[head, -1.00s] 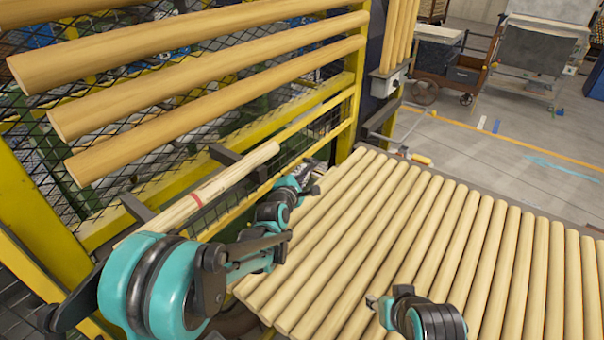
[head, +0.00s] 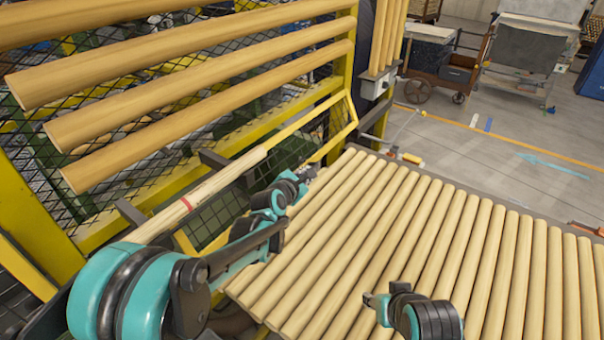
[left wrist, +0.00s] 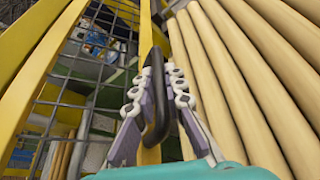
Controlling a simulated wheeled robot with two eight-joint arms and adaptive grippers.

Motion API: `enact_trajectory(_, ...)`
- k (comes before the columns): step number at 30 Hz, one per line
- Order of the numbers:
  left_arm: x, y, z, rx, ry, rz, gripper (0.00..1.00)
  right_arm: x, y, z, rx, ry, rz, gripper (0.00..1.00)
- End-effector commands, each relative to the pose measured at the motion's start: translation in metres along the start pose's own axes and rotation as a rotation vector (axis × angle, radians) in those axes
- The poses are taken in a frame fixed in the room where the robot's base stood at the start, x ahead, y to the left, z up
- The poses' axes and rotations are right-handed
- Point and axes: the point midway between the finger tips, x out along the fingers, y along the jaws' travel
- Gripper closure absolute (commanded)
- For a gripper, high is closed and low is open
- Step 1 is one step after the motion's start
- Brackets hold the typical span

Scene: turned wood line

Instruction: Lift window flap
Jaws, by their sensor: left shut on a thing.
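The window flap is a yellow-framed wire mesh panel (head: 345,108) low in the fence, left of the rod table. Its lower edge tilts out from the fence toward the table. Its yellow frame bar (left wrist: 148,55) and black handle (left wrist: 157,95) show in the left wrist view. My left gripper (head: 308,172) is at the flap's lower edge, and in the left wrist view (left wrist: 160,90) its fingers are shut on the handle from both sides. My right gripper (head: 372,300) hovers over the rods at the lower middle; its jaw opening is too small to judge.
A table of parallel wooden rods (head: 440,240) fills the right. A pale rod with a red mark (head: 215,187) lies on dark brackets above my left arm. Thick rods (head: 200,90) hang across the fence above.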

Motion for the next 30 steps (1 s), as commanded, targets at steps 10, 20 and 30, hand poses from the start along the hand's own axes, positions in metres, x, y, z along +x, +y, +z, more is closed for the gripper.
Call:
enact_trajectory(10,-0.012,-0.009,0.029,-0.148,0.001,-0.068,1.00,-0.011,0.000,-0.008,0.000,0.000,0.000,0.60)
enact_trajectory(20,-0.016,-0.009,0.038,-0.146,0.000,-0.064,1.00,-0.014,0.000,-0.010,0.000,0.000,0.000,0.60)
enact_trajectory(30,-0.016,-0.008,0.038,-0.146,0.000,-0.063,1.00,-0.014,0.000,-0.010,0.000,0.000,0.000,0.60)
